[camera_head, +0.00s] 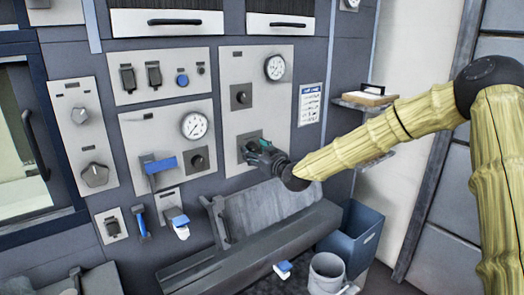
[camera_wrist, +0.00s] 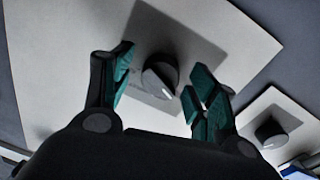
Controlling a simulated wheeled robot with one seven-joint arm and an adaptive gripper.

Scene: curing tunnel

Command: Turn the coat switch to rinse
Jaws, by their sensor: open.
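In the wrist view a round dark knob (camera_wrist: 160,78) with a pale pointer mark sits on a light plate. It lies between the fingers of my gripper (camera_wrist: 163,85), which is open with green pads on either side. I see no finger closed on the knob; whether a pad touches it I cannot tell. In the head view my gripper (camera_head: 257,150) is at the lower part of the middle light panel (camera_head: 265,115), over a dark square mount that it mostly hides. I cannot read any label naming the coat switch or its rinse position.
Another dark knob (camera_head: 241,97) and a gauge (camera_head: 275,67) sit above my gripper. To the left are a gauge (camera_head: 194,125), a knob (camera_head: 198,160) and a blue-handled lever (camera_head: 160,165). A sloped grey ledge (camera_head: 265,215) juts out below. A blue bin (camera_head: 350,240) stands lower right.

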